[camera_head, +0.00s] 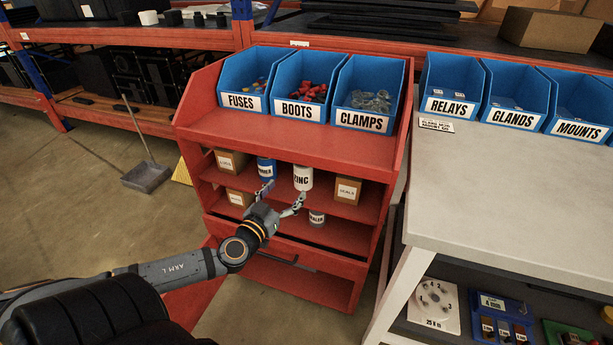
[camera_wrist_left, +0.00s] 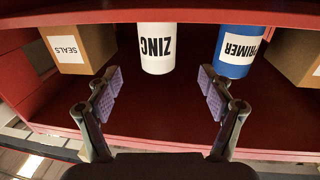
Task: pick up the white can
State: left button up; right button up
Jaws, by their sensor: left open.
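The white can (camera_head: 303,178), labelled ZINC, stands upright on the upper shelf of the red cabinet (camera_head: 290,133). In the left wrist view the white can (camera_wrist_left: 157,48) appears upside down, straight ahead between the finger lines. My left gripper (camera_head: 279,192) is open in front of the shelf. Its purple-padded fingers (camera_wrist_left: 161,90) are spread and empty, short of the can and not touching it. A blue can (camera_head: 266,169), labelled PRIMER, stands beside the white can, and it also shows in the left wrist view (camera_wrist_left: 237,50). My right gripper is not in view.
A SEALS box (camera_head: 347,190) stands right of the white can. Other boxes (camera_head: 230,162) stand at the left, and a grey can (camera_head: 317,218) is on the shelf below. Shelf boards bound the space above and below. Blue bins (camera_head: 300,112) sit on top.

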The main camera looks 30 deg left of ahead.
aim_at(299, 177)
pick_arm(q)
jog(key=w, duration=0.1)
jog(key=w+b, duration=0.1)
jog(key=w, duration=0.1)
jog(key=w+b, duration=0.1)
jog(key=shift+w+a+f, duration=0.1)
jog(key=shift+w+a, duration=0.1)
jog(key=shift+a, duration=0.1)
jog(key=shift+w, duration=0.3)
jog(key=w, duration=0.4)
jog(key=shift+w+p, duration=0.3)
jog(key=shift+p, duration=0.05)
jog(key=shift+w, duration=0.3)
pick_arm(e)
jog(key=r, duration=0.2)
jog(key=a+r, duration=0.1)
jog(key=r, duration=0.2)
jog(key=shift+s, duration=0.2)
pick_arm(q)
jog(key=shift+c, duration=0.4)
jog(key=c, duration=1.4)
